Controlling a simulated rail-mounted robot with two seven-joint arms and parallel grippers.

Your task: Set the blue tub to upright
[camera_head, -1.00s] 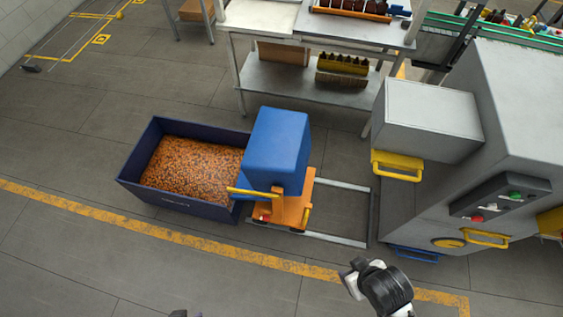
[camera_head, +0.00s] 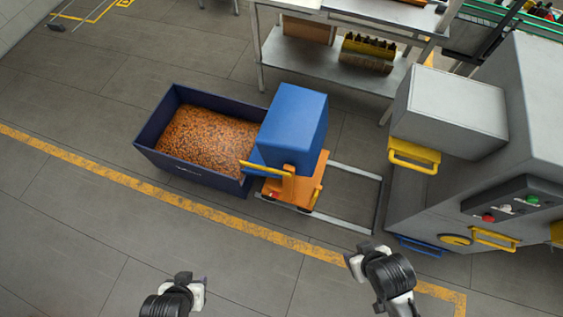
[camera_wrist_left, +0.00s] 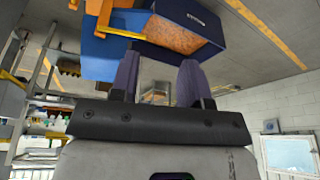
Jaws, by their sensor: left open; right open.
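The blue tub (camera_head: 292,118) is tipped over on its orange stand (camera_head: 312,188), its open side toward a dark blue bin (camera_head: 178,167) of orange-brown pieces. A yellow handle (camera_head: 262,167) shows at the tub's near side. In the left wrist view the picture is turned over; the tub (camera_wrist_left: 100,62) and bin (camera_wrist_left: 183,22) show beyond the fingers. My left gripper (camera_head: 192,282) is open and empty, in front of the bin and apart from it. My right gripper (camera_head: 356,256) is open and empty, to the right of and nearer than the stand.
A grey machine (camera_head: 445,205) with yellow handles and buttons stands on the right. A shelf table (camera_head: 330,68) with a bottle crate (camera_head: 366,52) stands behind the tub. Floor rails (camera_head: 350,222) run right of the stand. The floor in front is clear, crossed by a yellow line (camera_head: 215,210).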

